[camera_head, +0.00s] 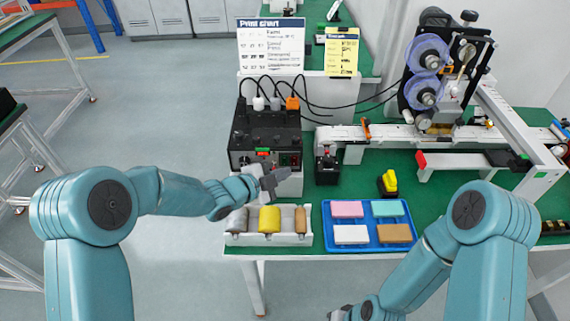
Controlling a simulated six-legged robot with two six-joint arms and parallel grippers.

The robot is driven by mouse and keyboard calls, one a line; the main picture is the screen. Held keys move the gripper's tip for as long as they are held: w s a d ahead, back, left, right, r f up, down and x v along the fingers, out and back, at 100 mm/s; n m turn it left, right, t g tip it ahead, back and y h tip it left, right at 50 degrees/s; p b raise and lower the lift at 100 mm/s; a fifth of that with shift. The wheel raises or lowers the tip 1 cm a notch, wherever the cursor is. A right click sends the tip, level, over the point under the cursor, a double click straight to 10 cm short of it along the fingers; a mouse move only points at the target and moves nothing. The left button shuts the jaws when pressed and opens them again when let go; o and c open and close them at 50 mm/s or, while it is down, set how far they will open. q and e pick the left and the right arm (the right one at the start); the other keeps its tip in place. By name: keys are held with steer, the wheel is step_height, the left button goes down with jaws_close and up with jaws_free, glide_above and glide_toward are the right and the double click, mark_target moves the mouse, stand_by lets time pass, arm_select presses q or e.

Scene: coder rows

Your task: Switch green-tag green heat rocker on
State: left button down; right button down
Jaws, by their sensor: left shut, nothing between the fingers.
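A black control box (267,125) stands on the green table, with plugs and cables on top. Its front face has a small green tag (262,149) with a red-orange mark just under it, and a dark panel (290,160) to the right. The rocker itself is too small to make out, and its position cannot be told. My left gripper (275,180) is shut and empty, in front of the box's lower front, below the green tag; it hides part of that front. My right gripper (340,313) is low at the bottom edge, partly cut off.
A white holder (268,240) with rollers stands below my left gripper. A blue tray (368,244) with several coloured blocks is right of it. A yellow object (389,183) lies behind the tray. A printing machine with purple reels (427,54) stands at the right.

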arm_select(q)
steer(key=shift+w, duration=0.1)
steer(key=shift+w+f, duration=0.1)
steer(key=shift+w, duration=0.25)
steer(key=shift+w, duration=0.35)
stand_by(0.7)
steer(key=shift+s, duration=0.1)
steer(key=shift+s+b, duration=0.7)
steer(key=shift+b, duration=0.15)
